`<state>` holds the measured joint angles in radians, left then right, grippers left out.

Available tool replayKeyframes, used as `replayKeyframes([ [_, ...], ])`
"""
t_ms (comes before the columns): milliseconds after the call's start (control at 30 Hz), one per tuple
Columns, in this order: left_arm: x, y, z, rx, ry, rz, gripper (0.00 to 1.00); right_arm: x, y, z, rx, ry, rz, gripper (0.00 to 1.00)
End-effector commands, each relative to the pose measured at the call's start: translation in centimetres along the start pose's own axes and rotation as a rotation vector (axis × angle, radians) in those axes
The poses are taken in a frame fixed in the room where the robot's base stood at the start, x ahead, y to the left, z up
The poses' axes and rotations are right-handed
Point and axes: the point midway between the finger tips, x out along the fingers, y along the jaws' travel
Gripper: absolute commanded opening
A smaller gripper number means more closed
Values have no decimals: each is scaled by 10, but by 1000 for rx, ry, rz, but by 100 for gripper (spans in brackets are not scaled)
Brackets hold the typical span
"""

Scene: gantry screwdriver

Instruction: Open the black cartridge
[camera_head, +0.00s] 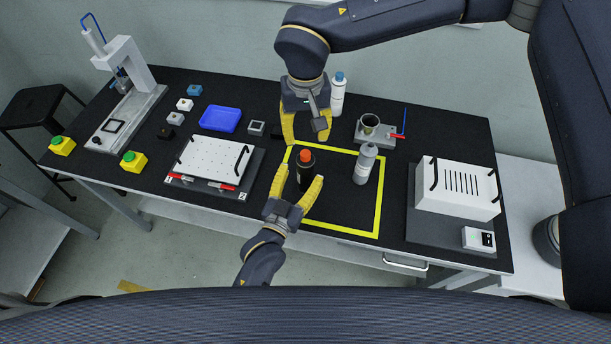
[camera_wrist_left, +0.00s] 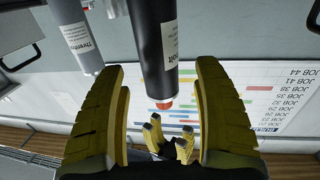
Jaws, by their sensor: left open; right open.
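The black cartridge (camera_head: 306,174) with an orange-red cap stands upright inside the yellow-outlined square, near its left side. My left gripper (camera_head: 298,184) is open, with its yellow fingers on either side of the cartridge. In the left wrist view the cartridge (camera_wrist_left: 153,40) appears upside down between the open fingers (camera_wrist_left: 160,72), and contact cannot be told. The cap (camera_wrist_left: 164,105) is unobstructed there. My right gripper (camera_head: 306,136) is open and empty, pointing down above and behind the cap. It also shows beyond the cap in the left wrist view (camera_wrist_left: 170,137).
A grey bottle (camera_head: 365,164) stands right of the cartridge. A white bottle with blue cap (camera_head: 338,92) and a cup on a fixture (camera_head: 370,125) are behind. A perforated white plate (camera_head: 212,161) lies left; a slotted white box (camera_head: 457,188) stands right. The square's front right is clear.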

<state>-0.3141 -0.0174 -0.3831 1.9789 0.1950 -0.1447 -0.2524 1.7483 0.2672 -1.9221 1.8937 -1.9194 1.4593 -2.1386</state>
Motion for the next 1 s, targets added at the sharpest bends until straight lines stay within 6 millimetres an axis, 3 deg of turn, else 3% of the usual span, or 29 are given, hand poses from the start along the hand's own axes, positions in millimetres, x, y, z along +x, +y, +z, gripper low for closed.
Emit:
replayKeyframes([
  [300,29,0,0,-1,0,0,68,0,0,0,0,0,0,46],
  [767,34,0,0,0,0,0,68,0,0,0,0,0,0,46],
  [1000,34,0,0,0,0,0,44,0,0,0,0,0,0,46],
])
